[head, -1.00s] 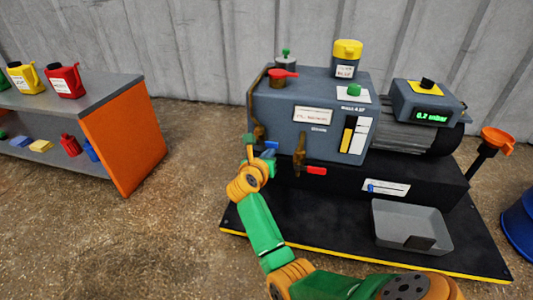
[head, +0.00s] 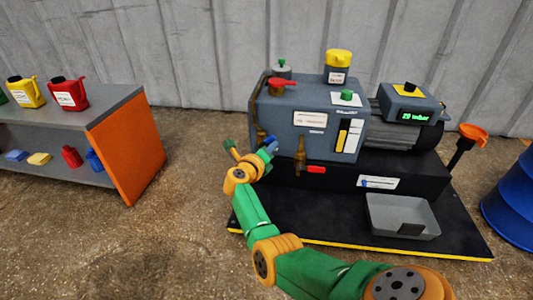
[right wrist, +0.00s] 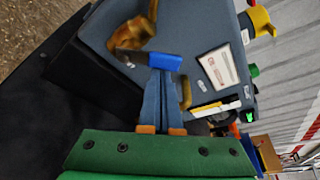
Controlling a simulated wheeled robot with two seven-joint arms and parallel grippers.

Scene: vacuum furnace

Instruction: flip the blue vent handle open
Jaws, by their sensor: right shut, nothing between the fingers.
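The blue vent handle (right wrist: 165,62) is a short blue bar beside a brass fitting (right wrist: 130,38) on the grey pump housing in the right wrist view. In the head view, the handle area (head: 271,146) is at the housing's lower left, partly merged with my blue fingers. My right gripper (right wrist: 164,72) is shut and empty. Its fingertips are right at the handle's edge, touching or nearly so; I cannot tell which. The brass fitting (head: 261,136) is partly hidden by the gripper in the head view. My left gripper is not in view.
A second brass fitting (head: 300,150) and a red handle (head: 316,170) are close to the right. A grey tray (head: 402,218) lies on the black base. An orange-sided shelf (head: 128,150) stands left, a blue drum (head: 512,205) right. The floor between shelf and pump is clear.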

